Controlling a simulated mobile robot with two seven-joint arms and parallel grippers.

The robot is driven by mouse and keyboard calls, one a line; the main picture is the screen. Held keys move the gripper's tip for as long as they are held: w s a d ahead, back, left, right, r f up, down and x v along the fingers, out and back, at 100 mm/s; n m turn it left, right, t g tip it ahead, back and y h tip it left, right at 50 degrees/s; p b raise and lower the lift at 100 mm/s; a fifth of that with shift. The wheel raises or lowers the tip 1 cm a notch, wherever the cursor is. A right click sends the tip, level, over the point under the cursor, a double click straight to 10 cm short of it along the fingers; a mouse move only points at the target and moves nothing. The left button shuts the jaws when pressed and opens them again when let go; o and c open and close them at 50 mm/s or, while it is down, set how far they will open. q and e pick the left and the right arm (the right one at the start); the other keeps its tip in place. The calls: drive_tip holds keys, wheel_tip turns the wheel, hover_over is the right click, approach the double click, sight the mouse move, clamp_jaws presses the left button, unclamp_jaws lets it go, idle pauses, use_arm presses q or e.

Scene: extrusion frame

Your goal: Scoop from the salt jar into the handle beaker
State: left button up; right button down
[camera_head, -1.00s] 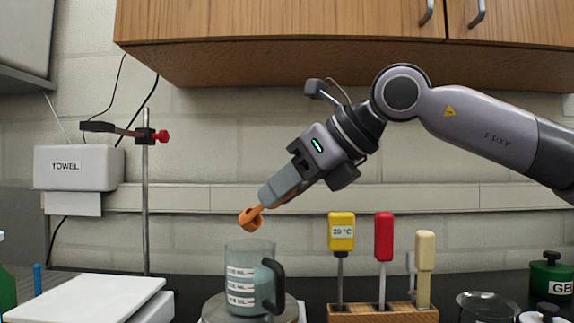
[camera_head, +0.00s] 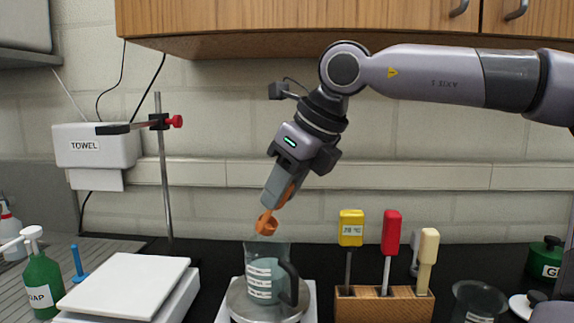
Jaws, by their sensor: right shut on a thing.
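My right gripper (camera_head: 277,194) is shut on an orange scoop (camera_head: 266,224) and points steeply down. The scoop's bowl hangs just above the open mouth of the handle beaker (camera_head: 262,268), in line with it. I cannot tell whether the bowl holds salt. The clear beaker has white marks and a dark handle on its right. It stands upright on a round plate (camera_head: 240,306). No jar with a salt label can be made out; an open glass vessel (camera_head: 478,302) stands at the lower right, its contents unclear. My left gripper is out of view.
A wooden rack (camera_head: 362,306) with yellow, red and cream-handled tools stands right of the beaker. A white flat-topped device (camera_head: 125,285), a green soap bottle (camera_head: 42,283) and a stand (camera_head: 163,180) are on the left. A wooden cabinet (camera_head: 300,15) hangs above.

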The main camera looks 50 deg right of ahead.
drive_tip(key=shift+w+r+g+p, duration=0.4)
drive_tip(key=shift+g+p, duration=0.1)
drive_tip(key=shift+p, duration=0.3)
drive_tip(key=shift+w+f+g, duration=0.15)
drive_tip(key=shift+w+g, duration=0.1)
drive_tip(key=shift+g, duration=0.05)
drive_tip(key=shift+w+a+g, duration=0.1)
drive_tip(key=shift+w+g, duration=0.15)
drive_tip(key=shift+g, duration=0.05)
drive_tip(key=w+g, duration=0.2)
drive_tip(key=g+h, duration=0.1)
drive_tip(key=shift+w+a+r+g, duration=0.25)
drive_tip(key=shift+w+r+g, duration=0.05)
drive_tip(key=shift+w, duration=0.1)
drive_tip(key=shift+w+r, duration=0.1)
drive_tip(key=shift+r, duration=0.25)
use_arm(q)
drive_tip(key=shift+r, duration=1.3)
use_arm(e)
drive_tip(key=shift+r, duration=1.7)
